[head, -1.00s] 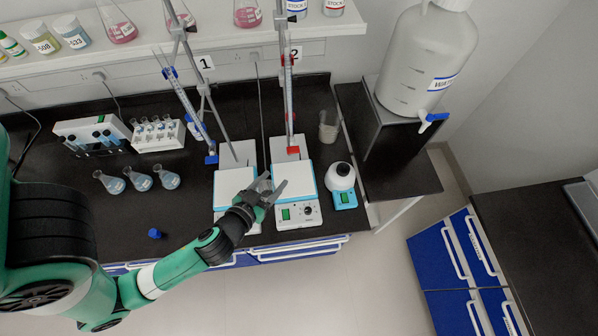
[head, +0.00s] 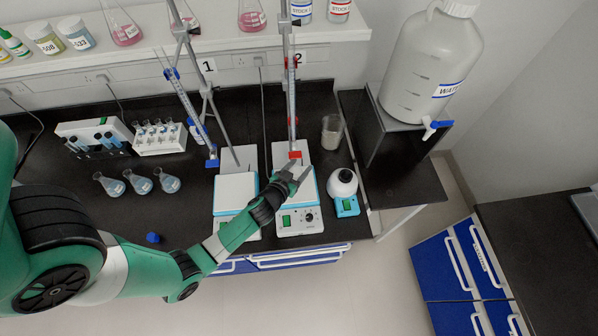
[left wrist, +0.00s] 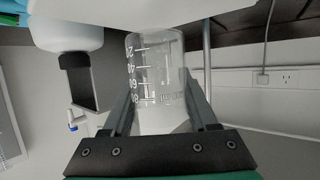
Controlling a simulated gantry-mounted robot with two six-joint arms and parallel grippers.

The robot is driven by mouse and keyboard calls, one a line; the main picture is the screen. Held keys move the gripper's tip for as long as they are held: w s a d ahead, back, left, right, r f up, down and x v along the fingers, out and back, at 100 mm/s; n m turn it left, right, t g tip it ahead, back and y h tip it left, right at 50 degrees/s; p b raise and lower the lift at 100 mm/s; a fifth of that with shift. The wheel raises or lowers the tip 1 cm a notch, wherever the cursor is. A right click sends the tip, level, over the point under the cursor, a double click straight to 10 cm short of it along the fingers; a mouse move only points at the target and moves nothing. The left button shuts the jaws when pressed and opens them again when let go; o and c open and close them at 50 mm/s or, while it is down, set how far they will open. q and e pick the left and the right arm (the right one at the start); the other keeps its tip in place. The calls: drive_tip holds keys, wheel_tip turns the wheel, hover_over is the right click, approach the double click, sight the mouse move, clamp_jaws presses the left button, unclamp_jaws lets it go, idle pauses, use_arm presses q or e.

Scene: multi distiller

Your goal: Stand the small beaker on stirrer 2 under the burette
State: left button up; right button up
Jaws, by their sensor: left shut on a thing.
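My left gripper (head: 296,176) is over the white top of stirrer 2 (head: 309,202), in front of the burette (head: 291,95) with its red tap. In the left wrist view my left gripper (left wrist: 160,108) is shut on the clear small beaker (left wrist: 157,75), with one finger on each side. That view is upside down; the beaker looks upright, its base close to a white surface, and I cannot tell whether they touch. The beaker is hard to make out in the head view. My right gripper is not in view.
A larger beaker (head: 332,131) stands behind and right of stirrer 2. A small white-topped device (head: 344,186) is close on its right. Stirrer 1 (head: 235,192) and its stand are on the left. A water carboy (head: 428,65) stands on a dark stand.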

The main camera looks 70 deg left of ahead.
use_arm(q)
wheel_tip(320, 180, down, 2)
drive_tip(key=shift+s+d+f, duration=0.1)
drive_tip(key=shift+f, duration=0.05)
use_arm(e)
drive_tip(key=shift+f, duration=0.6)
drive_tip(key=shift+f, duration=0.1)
use_arm(q)
drive_tip(key=shift+f+b, duration=0.15)
drive_tip(key=shift+b, duration=0.3)
drive_tip(key=o, duration=1.4)
drive_tip(key=shift+c, duration=0.2)
